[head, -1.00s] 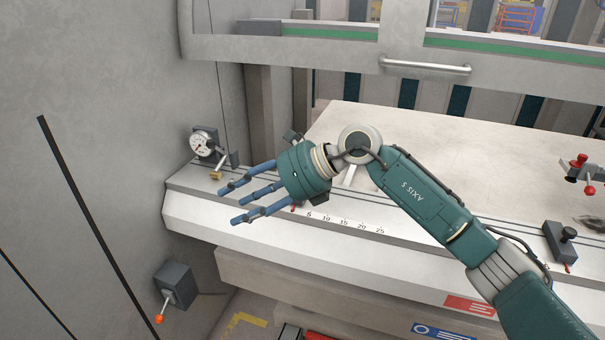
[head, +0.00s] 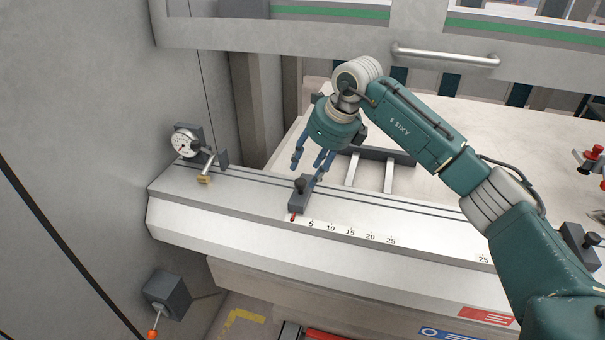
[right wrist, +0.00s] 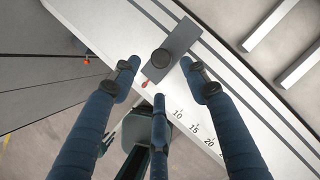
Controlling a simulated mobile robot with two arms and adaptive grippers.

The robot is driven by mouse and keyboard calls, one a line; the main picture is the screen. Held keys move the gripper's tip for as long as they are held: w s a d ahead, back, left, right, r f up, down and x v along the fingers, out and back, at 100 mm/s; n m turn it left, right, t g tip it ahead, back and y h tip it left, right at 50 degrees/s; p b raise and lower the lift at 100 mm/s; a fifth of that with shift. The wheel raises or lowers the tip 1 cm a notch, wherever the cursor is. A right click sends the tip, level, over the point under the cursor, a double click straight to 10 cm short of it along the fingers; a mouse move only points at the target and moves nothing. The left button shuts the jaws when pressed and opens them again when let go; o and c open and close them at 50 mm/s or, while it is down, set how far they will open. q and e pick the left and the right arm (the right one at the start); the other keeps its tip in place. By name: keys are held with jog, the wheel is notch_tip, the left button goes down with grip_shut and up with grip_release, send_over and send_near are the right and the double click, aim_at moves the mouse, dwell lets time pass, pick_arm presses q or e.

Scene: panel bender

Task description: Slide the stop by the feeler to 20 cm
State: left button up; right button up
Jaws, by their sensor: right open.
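The stop by the feeler is a dark grey block with a black knob (head: 300,193) on the slotted rail. Its red pointer (head: 293,217) sits left of the 5 mark on the scale (head: 350,234). The feeler is a round dial gauge (head: 186,141) with a brass tip, left of the stop. My right gripper (head: 309,172) is open, fingers pointing down just behind and above the stop. In the right wrist view the stop (right wrist: 178,42) lies beyond the spread fingers (right wrist: 158,76), knob between the two upper fingertips. Contact cannot be told. My left gripper is not in view.
A second stop (head: 579,246) stands at the right, near another 25 mark. Red-knobbed fittings (head: 592,160) stand on the table at the right. A handle bar (head: 445,54) crosses the back. A grey box with an orange-tipped lever (head: 167,296) is low left. The rail between the stops looks clear.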

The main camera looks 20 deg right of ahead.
aim_at(301, 181)
jog(key=x, duration=0.3)
jog(key=shift+w+f+p, duration=0.25)
jog(key=shift+w+p, duration=0.1)
jog(key=shift+p, duration=0.05)
jog(key=shift+x, duration=1.2)
jog(key=c, duration=0.7)
jog(key=shift+r, duration=0.1)
jog(key=c, duration=0.4)
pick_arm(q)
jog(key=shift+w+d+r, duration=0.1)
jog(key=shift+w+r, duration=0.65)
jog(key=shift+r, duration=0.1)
pick_arm(e)
grip_shut()
